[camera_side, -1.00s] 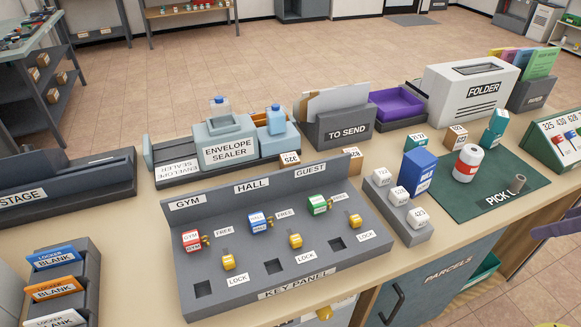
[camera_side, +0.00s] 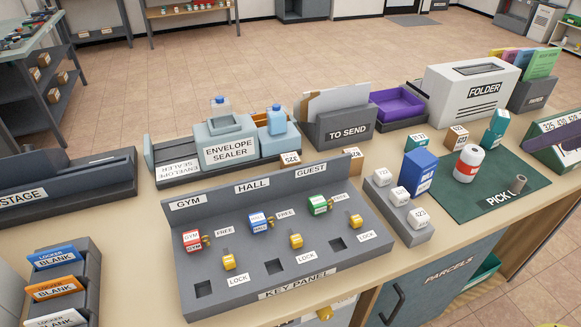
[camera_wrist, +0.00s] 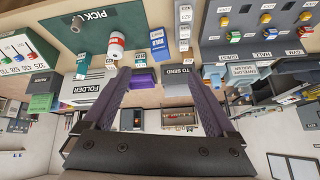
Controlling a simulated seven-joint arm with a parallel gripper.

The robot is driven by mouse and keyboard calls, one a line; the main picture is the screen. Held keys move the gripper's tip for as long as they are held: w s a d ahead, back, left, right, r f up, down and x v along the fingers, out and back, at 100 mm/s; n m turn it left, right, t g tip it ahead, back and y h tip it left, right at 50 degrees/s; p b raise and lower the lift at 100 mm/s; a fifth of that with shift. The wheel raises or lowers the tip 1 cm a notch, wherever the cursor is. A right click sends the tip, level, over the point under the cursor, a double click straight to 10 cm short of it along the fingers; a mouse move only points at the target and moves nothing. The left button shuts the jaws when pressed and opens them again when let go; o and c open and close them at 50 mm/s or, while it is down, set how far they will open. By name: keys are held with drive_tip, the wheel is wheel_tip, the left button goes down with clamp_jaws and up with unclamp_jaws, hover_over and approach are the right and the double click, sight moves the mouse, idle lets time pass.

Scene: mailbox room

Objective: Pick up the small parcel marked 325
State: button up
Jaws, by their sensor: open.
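Several small box-shaped parcels stand on the counter. A brown one (camera_side: 290,159) is behind the key panel with a blurred label that may read 325, and another brown one (camera_side: 352,159) is to its right. A brown parcel (camera_side: 457,137) stands at the green mat's back edge, between a teal parcel (camera_side: 416,141) and a taller teal box (camera_side: 496,126). I cannot tell for sure which is marked 325. My gripper (camera_wrist: 160,72) is open and empty, its two purple fingers wide apart in the wrist view.
The key panel (camera_side: 270,210) fills the front middle. White numbered blocks (camera_side: 400,196) stand on a grey step beside a blue box (camera_side: 417,172). A white-and-red roll (camera_side: 468,163) stands on the green mat (camera_side: 475,203). The envelope sealer (camera_side: 228,152), TO SEND holder (camera_side: 346,130) and folder machine (camera_side: 470,90) line the back.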

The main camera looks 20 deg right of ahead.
drive_tip(key=w+a+r, duration=0.1)
drive_tip(key=w+r, duration=0.3)
drive_tip(key=w, duration=0.3)
drive_tip(key=n+g, duration=0.2)
drive_tip(key=g, duration=0.1)
hover_over(292, 160)
drive_tip(key=s, duration=0.4)
wheel_tip(292, 160, down, 22)
drive_tip(key=x, duration=0.6)
drive_tip(key=shift+a, duration=0.35)
drive_tip(key=shift+w+x, duration=0.15)
drive_tip(key=shift+x, duration=1.5)
drive_tip(key=shift+w+x, duration=0.15)
drive_tip(key=shift+x, duration=1.55)
drive_tip(key=shift+r, duration=0.1)
